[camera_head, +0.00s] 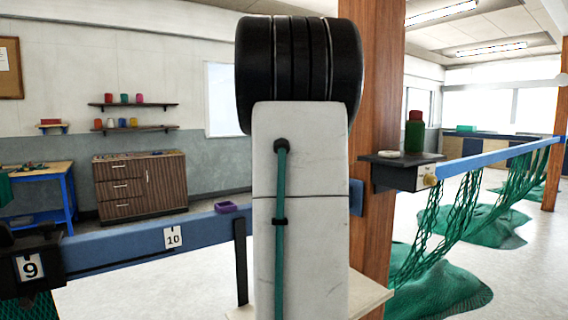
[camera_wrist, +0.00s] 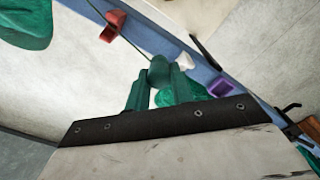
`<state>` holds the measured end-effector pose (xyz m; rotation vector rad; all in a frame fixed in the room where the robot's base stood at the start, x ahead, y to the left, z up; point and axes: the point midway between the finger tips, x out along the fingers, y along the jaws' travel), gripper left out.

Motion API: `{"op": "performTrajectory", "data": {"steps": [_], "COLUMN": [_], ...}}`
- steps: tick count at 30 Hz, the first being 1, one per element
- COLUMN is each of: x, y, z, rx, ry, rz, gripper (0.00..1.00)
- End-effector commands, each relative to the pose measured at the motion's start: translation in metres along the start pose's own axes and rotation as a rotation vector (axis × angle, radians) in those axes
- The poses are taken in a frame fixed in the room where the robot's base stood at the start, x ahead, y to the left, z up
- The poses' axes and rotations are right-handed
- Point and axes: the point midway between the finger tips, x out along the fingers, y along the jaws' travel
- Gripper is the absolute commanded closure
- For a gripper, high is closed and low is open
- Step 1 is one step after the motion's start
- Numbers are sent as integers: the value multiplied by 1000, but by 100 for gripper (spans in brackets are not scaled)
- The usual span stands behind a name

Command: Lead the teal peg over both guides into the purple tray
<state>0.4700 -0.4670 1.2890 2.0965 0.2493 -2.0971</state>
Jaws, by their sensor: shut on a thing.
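In the wrist view my gripper (camera_wrist: 160,84) is shut on the teal peg (camera_wrist: 158,68), which shows between the two green fingertips. A thin dark cord runs from near the peg to the upper left, passing close by a red piece (camera_wrist: 113,25) on the blue beam. A small white piece (camera_wrist: 186,64) shows just right of the peg. These two look like the guides. The purple tray (camera_wrist: 221,87) lies further right along the beam. In the head view the tray (camera_head: 232,207) sits on the beam just left of my arm, which hides the gripper, peg and guides.
The blue beam (camera_head: 130,246) carries number plates 9 and 10. A wooden post (camera_head: 372,120) stands behind my arm, with a dark shelf (camera_head: 402,159) holding a green bottle (camera_head: 414,133). Green nets (camera_head: 440,285) hang and lie at the right.

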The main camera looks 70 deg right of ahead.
Motion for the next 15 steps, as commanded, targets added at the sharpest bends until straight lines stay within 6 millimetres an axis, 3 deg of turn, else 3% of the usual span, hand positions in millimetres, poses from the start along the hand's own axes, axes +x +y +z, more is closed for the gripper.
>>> {"op": "performTrajectory", "data": {"steps": [15], "x": [-1], "y": [-30], "z": [-30], "rx": [-2], "ry": [1], "rz": [2], "gripper": [98]}}
